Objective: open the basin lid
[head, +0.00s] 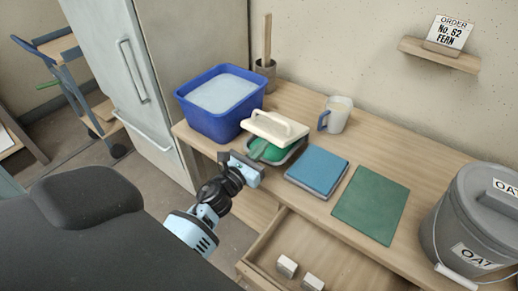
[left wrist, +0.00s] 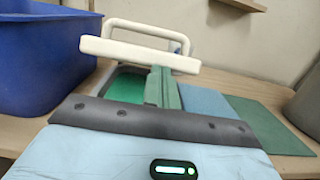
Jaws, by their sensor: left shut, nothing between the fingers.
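The basin (head: 294,152) is a low grey tub on the table, with green glaze inside. Its cream lid (head: 270,131), with a raised loop handle, lies over the back part, leaving the front of the basin uncovered. The lid also shows in the left wrist view (left wrist: 125,53), above the green inside. My left gripper (head: 246,168) is shut and empty, just in front of the basin. Whether it touches the basin is unclear. My right gripper is out of view.
A blue tub (head: 207,122) stands close left of the basin. Blue (head: 317,171) and green (head: 371,205) flat pieces lie to the right. A jug (head: 338,115) stands behind, and a grey OAT bucket (head: 447,232) far right. An open drawer (head: 320,255) juts out in front.

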